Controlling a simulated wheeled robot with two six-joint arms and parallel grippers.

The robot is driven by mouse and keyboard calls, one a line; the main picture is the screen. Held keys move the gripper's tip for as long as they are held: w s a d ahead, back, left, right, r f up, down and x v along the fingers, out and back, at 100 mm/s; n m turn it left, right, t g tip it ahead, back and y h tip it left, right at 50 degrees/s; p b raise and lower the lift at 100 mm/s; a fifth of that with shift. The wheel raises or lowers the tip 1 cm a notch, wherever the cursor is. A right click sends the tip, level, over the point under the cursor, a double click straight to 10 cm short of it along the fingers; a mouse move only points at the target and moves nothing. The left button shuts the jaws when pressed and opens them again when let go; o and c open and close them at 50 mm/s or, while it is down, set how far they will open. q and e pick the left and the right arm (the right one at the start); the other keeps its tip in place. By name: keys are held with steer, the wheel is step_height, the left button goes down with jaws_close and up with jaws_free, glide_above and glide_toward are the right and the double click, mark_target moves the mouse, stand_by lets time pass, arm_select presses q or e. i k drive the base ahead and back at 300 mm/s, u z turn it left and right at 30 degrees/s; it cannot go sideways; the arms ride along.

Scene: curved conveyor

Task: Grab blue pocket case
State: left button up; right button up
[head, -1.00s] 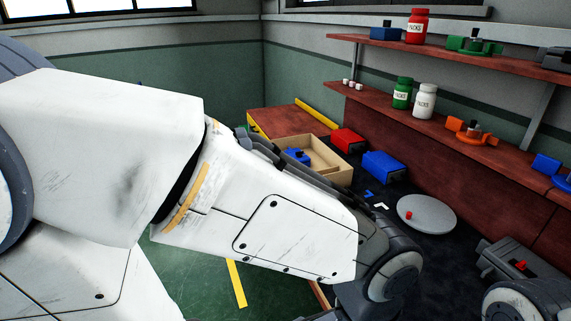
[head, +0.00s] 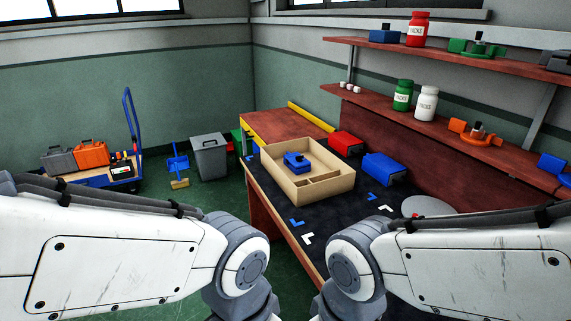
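A blue box-shaped case (head: 384,168) sits on the dark tabletop near the back edge, right of a red case (head: 346,144) of similar shape. Another blue object (head: 297,162), with a raised part on top, lies inside a light wooden tray (head: 342,187). The frames do not settle which blue thing is the pocket case. My arms come in from the left and right at the bottom of the picture. Both grippers are out of view below the frame, and nothing visible is held.
Blue and white corner marks lie on the dark table (head: 340,221). A grey disc (head: 424,204) is partly hidden by my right arm. Two shelves hold bottles and parts; the upper shelf (head: 455,62) overhangs the table's back. A grey bin (head: 210,158) and cart (head: 100,180) stand left.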

mark_target(297, 167)
steer(key=u, duration=0.5)
steer(key=k, duration=1.15)
steer(key=u, duration=0.85)
steer(key=i, duration=4.5)
steer(key=z, duration=1)
steer(key=i, duration=1.05)
steer(key=z, duration=1.75)
steer(key=i, duration=0.95)
steer(key=z, duration=0.65)
